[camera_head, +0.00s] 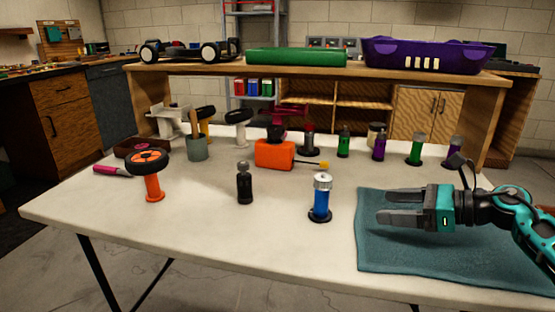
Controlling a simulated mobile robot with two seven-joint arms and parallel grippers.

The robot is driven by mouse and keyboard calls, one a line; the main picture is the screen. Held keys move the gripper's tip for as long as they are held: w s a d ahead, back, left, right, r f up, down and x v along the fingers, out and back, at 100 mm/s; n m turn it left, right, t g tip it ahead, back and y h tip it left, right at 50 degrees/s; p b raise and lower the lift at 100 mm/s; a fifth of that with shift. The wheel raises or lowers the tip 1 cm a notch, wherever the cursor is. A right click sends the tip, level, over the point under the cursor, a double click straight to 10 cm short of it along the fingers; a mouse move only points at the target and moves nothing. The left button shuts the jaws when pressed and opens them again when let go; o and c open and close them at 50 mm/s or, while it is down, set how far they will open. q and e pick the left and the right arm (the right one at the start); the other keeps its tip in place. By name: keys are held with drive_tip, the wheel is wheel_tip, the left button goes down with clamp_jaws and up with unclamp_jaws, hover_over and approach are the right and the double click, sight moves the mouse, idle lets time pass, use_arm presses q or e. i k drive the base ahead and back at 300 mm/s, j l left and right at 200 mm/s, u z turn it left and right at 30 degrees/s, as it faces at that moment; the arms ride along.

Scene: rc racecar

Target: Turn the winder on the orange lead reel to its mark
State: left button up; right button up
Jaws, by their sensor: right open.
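The orange lead reel (274,154) looks like an orange box in the middle of the table, toward the back. A short dark lead with a yellow end (323,165) sticks out on its right. My left gripper is not in view.
On the white table (215,235) stand a blue canister (320,200), a black bottle (244,185), an orange stand with a wheel (153,187) and a grey cup (197,149). Several small bottles stand behind right. The teal mat (450,262) lies right; the front left is clear.

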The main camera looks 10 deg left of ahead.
sight(274, 134)
drive_tip(key=i+j, duration=0.35)
drive_tip(key=j, duration=0.15)
drive_tip(key=i+j, duration=0.3)
drive_tip(key=j, duration=0.2)
